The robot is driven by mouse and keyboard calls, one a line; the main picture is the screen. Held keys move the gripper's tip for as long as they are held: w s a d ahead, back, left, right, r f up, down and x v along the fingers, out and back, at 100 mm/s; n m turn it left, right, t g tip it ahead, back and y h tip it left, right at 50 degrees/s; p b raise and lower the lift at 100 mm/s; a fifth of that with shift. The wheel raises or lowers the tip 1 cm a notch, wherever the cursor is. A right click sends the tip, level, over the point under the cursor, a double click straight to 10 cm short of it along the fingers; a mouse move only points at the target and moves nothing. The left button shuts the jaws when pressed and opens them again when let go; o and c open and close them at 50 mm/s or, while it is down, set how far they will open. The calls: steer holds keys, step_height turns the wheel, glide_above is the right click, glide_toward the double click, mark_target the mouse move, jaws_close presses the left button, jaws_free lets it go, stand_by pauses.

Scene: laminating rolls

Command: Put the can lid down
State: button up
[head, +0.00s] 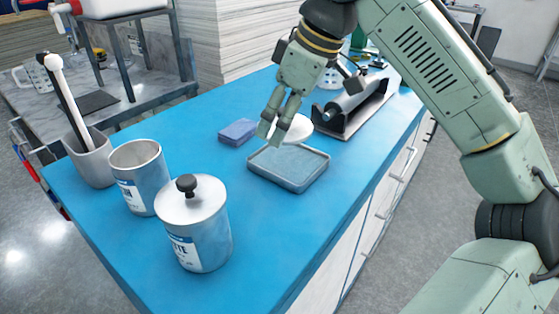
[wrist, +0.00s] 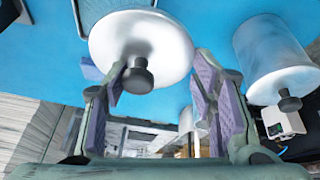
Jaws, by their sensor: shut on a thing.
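My gripper (head: 276,132) points down over the blue counter and is shut on the can lid (head: 299,128), a pale round disc partly hidden behind the fingers. The lid is close to the far edge of a shallow grey-blue tray (head: 290,168); whether it touches the tray is unclear. In the wrist view, the lid (wrist: 165,45) shows its dark knob (wrist: 138,76) between my fingers, closer to the left one. An open metal can (head: 139,180) stands at the counter's left. A second can (head: 198,236) nearer the front wears a lid with a dark knob.
A blue-purple block (head: 238,132) lies left of the tray. A roller in a dark holder (head: 350,108) stands behind it on the right. A grey cup (head: 89,160) with tall tools stands at the far left. The counter's front middle (head: 270,235) is clear.

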mark_target(297, 134)
steer(key=shift+w+f, duration=0.1)
steer(key=shift+w, duration=0.25)
step_height(297, 134, down, 10)
steer(key=shift+a+r, duration=0.1)
steer(key=shift+r, duration=0.05)
steer(key=shift+f, duration=0.25)
steer(key=o, duration=1.4)
steer(key=shift+c, duration=0.2)
steer(key=shift+r, duration=0.55)
steer(key=v, duration=1.1)
steer(key=shift+s+r, duration=0.15)
steer(key=shift+r, duration=0.05)
